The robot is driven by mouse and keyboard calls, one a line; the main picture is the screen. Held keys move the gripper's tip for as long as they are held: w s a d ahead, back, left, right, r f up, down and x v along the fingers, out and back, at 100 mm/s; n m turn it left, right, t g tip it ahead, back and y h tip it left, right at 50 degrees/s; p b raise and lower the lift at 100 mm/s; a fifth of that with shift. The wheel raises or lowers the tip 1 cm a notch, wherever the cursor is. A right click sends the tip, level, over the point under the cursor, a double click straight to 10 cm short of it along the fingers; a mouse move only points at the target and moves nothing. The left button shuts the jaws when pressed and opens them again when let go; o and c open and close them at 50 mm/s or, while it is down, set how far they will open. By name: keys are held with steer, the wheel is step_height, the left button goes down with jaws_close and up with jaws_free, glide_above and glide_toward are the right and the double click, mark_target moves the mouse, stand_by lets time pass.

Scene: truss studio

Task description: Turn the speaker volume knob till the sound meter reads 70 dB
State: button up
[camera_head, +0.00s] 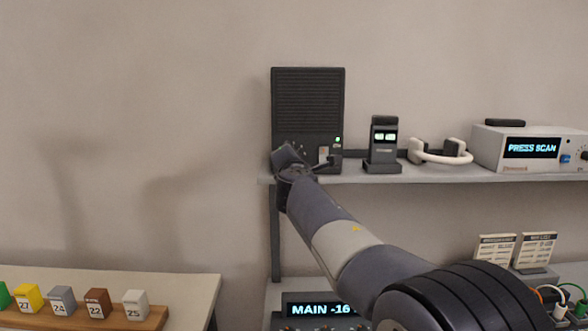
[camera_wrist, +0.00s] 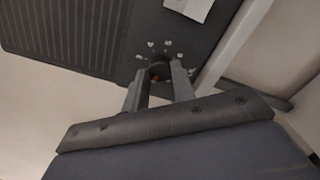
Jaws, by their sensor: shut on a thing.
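The black speaker (camera_head: 307,105) stands upright at the left end of the shelf, with a ribbed grille and a small lit green lamp. Its volume knob (camera_wrist: 159,70) sits inside a ring of pale marks in the wrist view. My gripper (camera_wrist: 160,74) is shut on the knob, one finger on each side. In the head view my gripper (camera_head: 290,158) covers the knob at the speaker's lower left. The sound meter (camera_head: 383,145) is a dark upright device right of the speaker. Its small screen is lit green, but its digits are too small to read surely.
White headphones (camera_head: 440,155) and a white box reading "PRESS SCAN" (camera_head: 530,148) stand farther right on the shelf (camera_head: 400,178). Below is a unit showing "MAIN -16" (camera_head: 320,309). Numbered blocks (camera_head: 62,300) sit on a wooden rack at lower left.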

steer(key=shift+f+m+b, duration=0.1)
steer(key=shift+m+b, duration=1.95)
steer(key=shift+m, duration=1.35)
steer(key=o, duration=1)
steer(key=shift+s, duration=0.1)
steer(key=s+b, duration=0.3)
steer(key=s, duration=0.7)
steer(key=shift+s, duration=0.3)
